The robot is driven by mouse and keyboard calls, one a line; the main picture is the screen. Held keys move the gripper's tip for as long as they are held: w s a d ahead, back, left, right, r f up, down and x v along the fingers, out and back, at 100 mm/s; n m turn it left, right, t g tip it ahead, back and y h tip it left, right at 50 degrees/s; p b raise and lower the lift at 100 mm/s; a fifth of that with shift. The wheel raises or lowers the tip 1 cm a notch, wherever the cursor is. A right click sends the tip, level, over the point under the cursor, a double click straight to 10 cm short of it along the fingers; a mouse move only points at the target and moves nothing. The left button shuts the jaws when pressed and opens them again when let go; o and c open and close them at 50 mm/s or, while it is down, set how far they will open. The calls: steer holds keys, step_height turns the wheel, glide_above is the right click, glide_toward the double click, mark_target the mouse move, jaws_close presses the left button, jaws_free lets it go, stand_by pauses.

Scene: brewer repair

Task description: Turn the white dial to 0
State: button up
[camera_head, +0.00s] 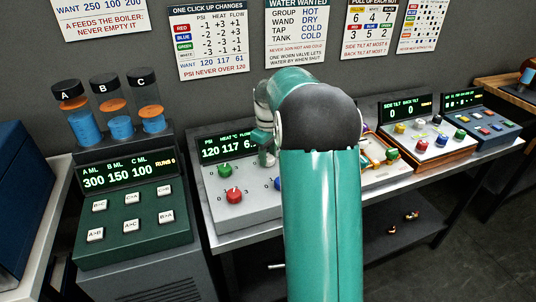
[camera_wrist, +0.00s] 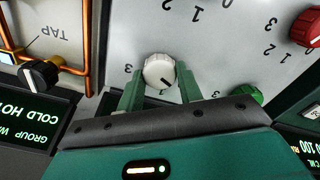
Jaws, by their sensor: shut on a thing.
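The white dial (camera_wrist: 159,69) shows in the wrist view on a pale panel (camera_wrist: 225,55). A dark pointer mark on its face points toward the lower right of the picture. My gripper (camera_wrist: 160,82) is shut on the dial, with one green finger on each side of it. Several printed numbers stand on the panel, some upside down; I cannot tell which one the pointer meets. In the head view my arm hides the dial and the gripper's fingertips. The panel's display (camera_head: 229,147) there reads 120 and 117, with the flow figure partly covered.
A green dial (camera_wrist: 245,95) sits close to the right finger, and a red dial (camera_wrist: 307,27) is farther right. A black knob (camera_wrist: 38,74) and copper pipes (camera_wrist: 87,45) are at left. In the head view, a green button console (camera_head: 135,215) stands left of the panel.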

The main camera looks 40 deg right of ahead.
mark_target(268, 157)
stand_by(0.3)
steer(key=o, duration=1)
steer(key=shift+r, duration=0.1)
step_height(268, 157, up, 14)
steer(key=shift+f, duration=0.15)
